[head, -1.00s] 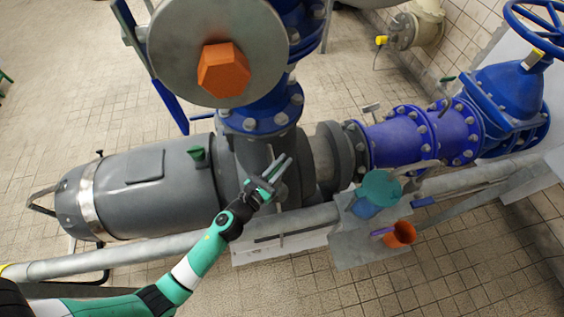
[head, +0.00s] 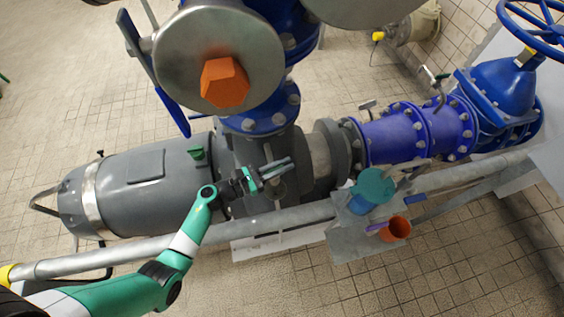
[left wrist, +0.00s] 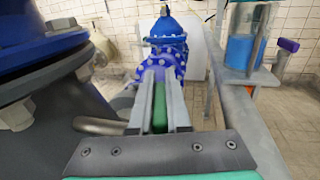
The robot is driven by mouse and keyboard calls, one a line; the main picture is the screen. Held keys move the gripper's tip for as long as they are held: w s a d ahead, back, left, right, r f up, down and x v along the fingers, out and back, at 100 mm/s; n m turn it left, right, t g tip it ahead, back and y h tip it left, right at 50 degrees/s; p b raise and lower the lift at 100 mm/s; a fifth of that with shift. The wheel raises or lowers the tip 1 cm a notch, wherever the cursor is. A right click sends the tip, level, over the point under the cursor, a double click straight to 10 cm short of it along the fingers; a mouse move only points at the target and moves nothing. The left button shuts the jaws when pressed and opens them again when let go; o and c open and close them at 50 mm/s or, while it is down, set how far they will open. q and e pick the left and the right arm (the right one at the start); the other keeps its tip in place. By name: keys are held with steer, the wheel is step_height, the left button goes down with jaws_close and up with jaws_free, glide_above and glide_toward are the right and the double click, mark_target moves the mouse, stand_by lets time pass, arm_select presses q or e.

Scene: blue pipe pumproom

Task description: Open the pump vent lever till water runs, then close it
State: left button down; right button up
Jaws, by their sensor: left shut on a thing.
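My left gripper (head: 278,170) is beside the grey pump (head: 140,195), just below the blue flange of the upright pipe. In the left wrist view its two grey fingers (left wrist: 160,100) are shut on a green bar, which I take to be the vent lever (left wrist: 159,108). In the head view the fingers hide most of the lever. I cannot tell its exact angle. No running water shows in either view. My right gripper is not in view.
A grey pipe (head: 190,245) runs along the front of the pump. A teal-topped blue container (head: 375,183) and an orange cup (head: 399,227) sit on a grey plate to the right. A large round flange with an orange hexagon (head: 224,82) hangs above.

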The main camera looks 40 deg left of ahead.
arm_select(q)
steer(key=m+h+b, duration=0.1)
steer(key=m+g+h+b, duration=0.1)
steer(key=h, duration=0.1)
steer(key=shift+s+d+f, duration=0.1)
steer(key=shift+d, duration=0.15)
steer(key=shift+s+d+m+g+h+b, duration=0.15)
steer(key=shift+m+g+h+b, duration=0.15)
steer(key=shift+m+g+h, duration=0.25)
steer(key=c, duration=0.9)
jaws_free()
steer(key=p+v, duration=0.1)
steer(key=v, duration=1)
steer(key=shift+s+a, duration=0.2)
steer(key=shift+a, duration=0.05)
